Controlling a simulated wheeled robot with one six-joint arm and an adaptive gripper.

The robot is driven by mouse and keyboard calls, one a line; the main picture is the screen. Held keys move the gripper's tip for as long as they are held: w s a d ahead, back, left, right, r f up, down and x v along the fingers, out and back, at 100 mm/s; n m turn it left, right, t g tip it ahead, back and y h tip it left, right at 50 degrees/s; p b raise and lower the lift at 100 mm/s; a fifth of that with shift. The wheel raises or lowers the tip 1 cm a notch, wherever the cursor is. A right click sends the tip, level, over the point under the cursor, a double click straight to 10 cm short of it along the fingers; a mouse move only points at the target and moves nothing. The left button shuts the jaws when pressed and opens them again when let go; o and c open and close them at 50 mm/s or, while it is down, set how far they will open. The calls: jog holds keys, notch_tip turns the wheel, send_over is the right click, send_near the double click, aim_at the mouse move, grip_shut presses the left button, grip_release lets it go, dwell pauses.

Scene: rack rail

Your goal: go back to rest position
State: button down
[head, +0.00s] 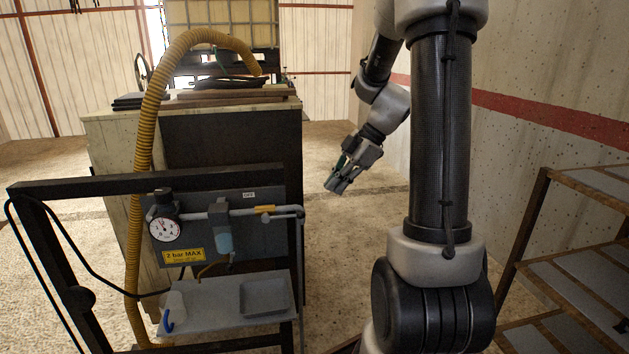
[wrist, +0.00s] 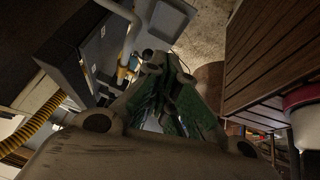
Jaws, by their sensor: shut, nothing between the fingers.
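My gripper (head: 341,183) hangs over open floor in the head view, to the right of the rack and left of my thick arm link. Its fingers point down and to the left. In the wrist view my gripper (wrist: 160,72) is shut, with its fingertips together and nothing between them. The fingers have green inner faces. It touches nothing that I can see.
A dark rack with a gauge panel (head: 270,215), a round gauge (head: 165,229) and a grey shelf (head: 222,303) stands at left. A yellow hose (head: 147,130) arches over it. A slatted stair-like rack (head: 590,285) is at right. The floor (head: 350,255) between is clear.

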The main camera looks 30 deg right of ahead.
jog(key=s+r+m+g+h, duration=0.2)
jog(key=s+m+h, duration=0.1)
jog(key=s+m, duration=1.15)
jog(key=s+a+r+m+t+h, duration=0.2)
jog(key=s+a+r+t+h, duration=0.1)
jog(key=s+a+r, duration=0.2)
notch_tip(320, 180, up, 2)
jog(key=shift+s+r+t, duration=0.15)
jog(key=shift+s+t, duration=0.05)
jog(key=shift+t, duration=0.2)
jog(key=shift+a, duration=0.1)
